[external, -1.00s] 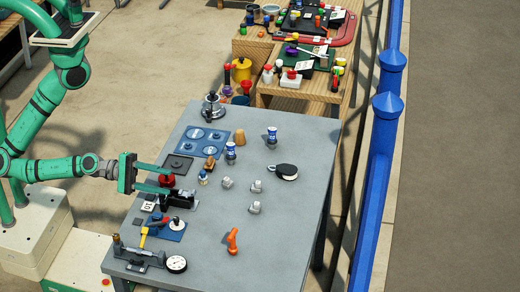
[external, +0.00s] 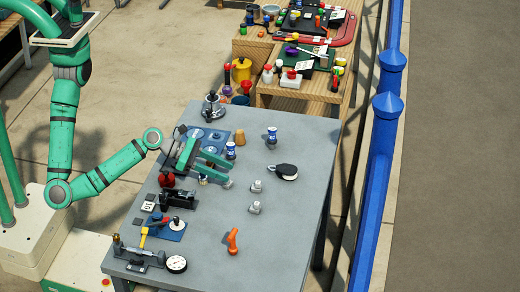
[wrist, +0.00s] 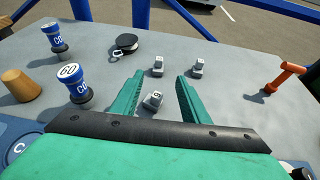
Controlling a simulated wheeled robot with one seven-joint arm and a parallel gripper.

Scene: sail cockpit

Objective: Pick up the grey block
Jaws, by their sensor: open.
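Three small grey blocks lie on the grey table. The nearest grey block (wrist: 153,101) sits between my fingers in the wrist view, with a dark mark on its face. In the external view this block (external: 228,184) is at the fingertips, partly hidden. Two more grey blocks, one (wrist: 158,66) straight beyond and one (wrist: 197,67) to the right, lie past the fingertips. They also show in the external view, one (external: 257,186) behind the other (external: 254,208). My gripper (wrist: 160,76) is open and empty, its two green fingers spread; it also shows in the external view (external: 229,173).
Blue-and-white cylinders (wrist: 75,84) and a tan cup (wrist: 20,85) stand left. A black round case (wrist: 127,42) lies beyond, and an orange handle (wrist: 285,76) stands right. A black device (external: 178,198) is near my side.

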